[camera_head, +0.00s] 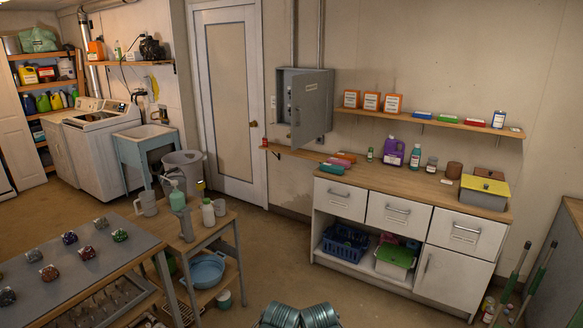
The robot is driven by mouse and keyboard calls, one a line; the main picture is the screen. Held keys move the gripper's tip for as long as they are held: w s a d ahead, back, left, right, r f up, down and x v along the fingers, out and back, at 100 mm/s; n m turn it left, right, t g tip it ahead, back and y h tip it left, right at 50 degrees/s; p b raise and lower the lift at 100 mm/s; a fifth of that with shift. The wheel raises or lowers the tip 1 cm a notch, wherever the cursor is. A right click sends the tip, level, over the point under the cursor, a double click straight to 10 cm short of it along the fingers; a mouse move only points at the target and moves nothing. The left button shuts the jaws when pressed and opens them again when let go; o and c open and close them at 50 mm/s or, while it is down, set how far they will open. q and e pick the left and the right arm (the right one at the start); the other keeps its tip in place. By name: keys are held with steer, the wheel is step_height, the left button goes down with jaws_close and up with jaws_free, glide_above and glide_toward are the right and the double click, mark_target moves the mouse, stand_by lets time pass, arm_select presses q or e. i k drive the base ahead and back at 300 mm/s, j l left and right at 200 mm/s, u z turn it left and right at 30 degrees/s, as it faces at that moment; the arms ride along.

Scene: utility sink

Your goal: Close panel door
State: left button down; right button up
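A grey metal electrical panel (284,84) is fixed to the back wall, just right of the white door and above the wooden ledge. Its panel door (315,112) stands partly open, swung out from the box. A gap at its left side shows part of the inside with small switch-like parts. The door's face carries a small label. The rest of the inside is hidden behind the door. Neither of my grippers can be made out in the head view. Ribbed metallic cylinders at the bottom centre edge look like parts of my own body.
A white cabinet with a wooden counter (430,186) stands below and right of the panel, holding bottles and boxes. A wall shelf (430,123) is right of the panel. A workbench (75,265) and small cart (199,226) fill the left foreground. Brown floor (265,255) is clear between.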

mark_target(309, 90)
steer(key=i+u, duration=0.4)
steer(key=i, duration=1.05)
steer(key=i+j+z, duration=0.45)
steer(key=i, duration=0.25)
steer(key=i+j+z, duration=0.45)
steer(key=i+j, duration=0.15)
steer(key=i, duration=0.05)
